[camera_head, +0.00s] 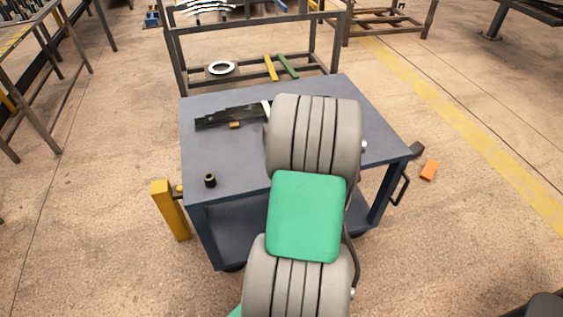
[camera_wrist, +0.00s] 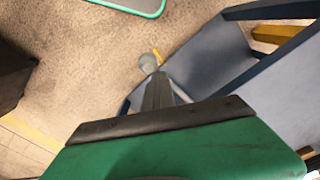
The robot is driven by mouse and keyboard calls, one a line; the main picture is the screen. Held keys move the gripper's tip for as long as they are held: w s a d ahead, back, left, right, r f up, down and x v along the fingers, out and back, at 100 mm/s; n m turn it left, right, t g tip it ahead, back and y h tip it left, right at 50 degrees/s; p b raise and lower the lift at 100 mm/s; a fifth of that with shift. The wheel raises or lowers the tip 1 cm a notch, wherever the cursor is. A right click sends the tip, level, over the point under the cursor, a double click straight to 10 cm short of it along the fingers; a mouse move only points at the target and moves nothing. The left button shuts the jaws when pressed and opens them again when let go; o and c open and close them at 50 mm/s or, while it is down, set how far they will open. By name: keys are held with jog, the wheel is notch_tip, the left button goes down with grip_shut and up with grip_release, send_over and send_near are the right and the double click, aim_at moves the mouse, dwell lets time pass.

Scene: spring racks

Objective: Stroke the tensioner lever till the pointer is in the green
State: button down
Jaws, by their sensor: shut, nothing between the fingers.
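My gripper (camera_wrist: 157,80) shows in the wrist view as a dark grey pair of fingers, closed together, with nothing seen between them. A pale round knob (camera_wrist: 148,62) with a small yellow piece beside it shows just past the fingertips. I cannot tell whether the knob is the tensioner lever's end or whether the fingers touch it. In the head view my grey and green arm hides the gripper and part of the bench. A long black bar-shaped fixture (camera_head: 225,118) lies on the bench. No pointer or green zone can be made out.
The blue-grey bench (camera_head: 215,150) carries a small black cylinder (camera_head: 210,180) and a small brown block (camera_head: 234,125). A yellow post (camera_head: 172,212) stands at its left front. An orange block (camera_head: 430,170) lies on the floor at right. A rack (camera_head: 175,55) stands behind.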

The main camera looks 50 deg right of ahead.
notch_tip(320, 180, up, 8)
jog(key=p, duration=0.5)
jog(key=shift+s+r+p, duration=0.15)
jog(key=shift+r+p, duration=0.1)
jog(key=shift+p, duration=0.05)
